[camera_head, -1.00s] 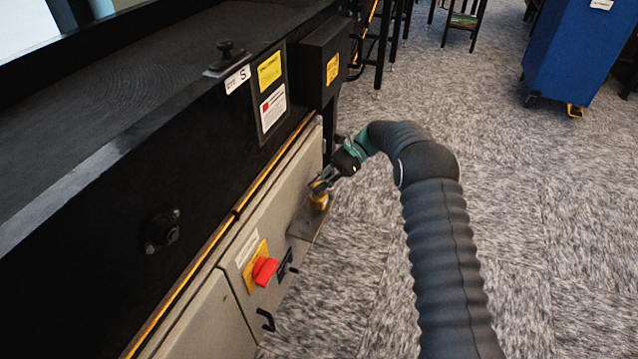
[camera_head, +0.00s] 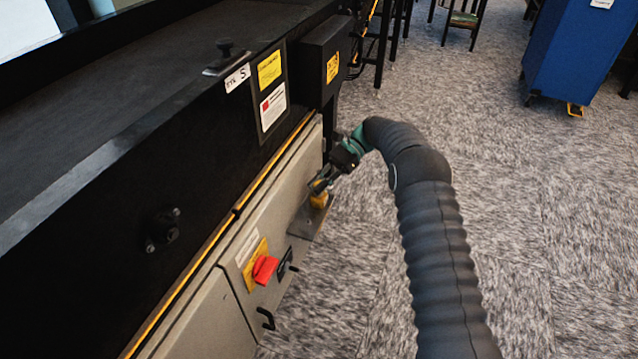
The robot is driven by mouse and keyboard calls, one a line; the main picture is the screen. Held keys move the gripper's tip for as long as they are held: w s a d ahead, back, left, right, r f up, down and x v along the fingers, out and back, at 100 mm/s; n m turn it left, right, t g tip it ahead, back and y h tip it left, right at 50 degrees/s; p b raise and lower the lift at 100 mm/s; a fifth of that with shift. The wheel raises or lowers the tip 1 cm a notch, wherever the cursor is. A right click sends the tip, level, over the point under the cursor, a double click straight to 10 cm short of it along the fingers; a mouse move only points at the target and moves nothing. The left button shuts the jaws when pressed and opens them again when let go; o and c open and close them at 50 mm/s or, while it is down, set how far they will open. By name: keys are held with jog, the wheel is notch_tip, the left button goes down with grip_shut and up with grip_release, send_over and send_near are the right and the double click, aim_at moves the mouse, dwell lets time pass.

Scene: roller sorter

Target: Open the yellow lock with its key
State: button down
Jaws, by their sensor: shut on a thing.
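The yellow lock (camera_head: 319,200) sits on a small grey shelf (camera_head: 303,222) on the front of the beige cabinet, near its far end. My gripper (camera_head: 319,186) is directly above the lock, coming in from the upper right. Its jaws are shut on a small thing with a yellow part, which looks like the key. The key is mostly hidden by the fingers. I cannot tell how deep it is in the lock, or whether the lock's shackle is open.
A red rotary switch on a yellow plate (camera_head: 262,268) and a black handle (camera_head: 266,320) stick out of the cabinet. The black conveyor side (camera_head: 130,190) overhangs at left. A blue bin (camera_head: 571,55) stands far right. The carpet on the right is clear.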

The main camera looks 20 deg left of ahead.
jog(key=shift+r+p, duration=1.7)
jog(key=shift+r, duration=0.8)
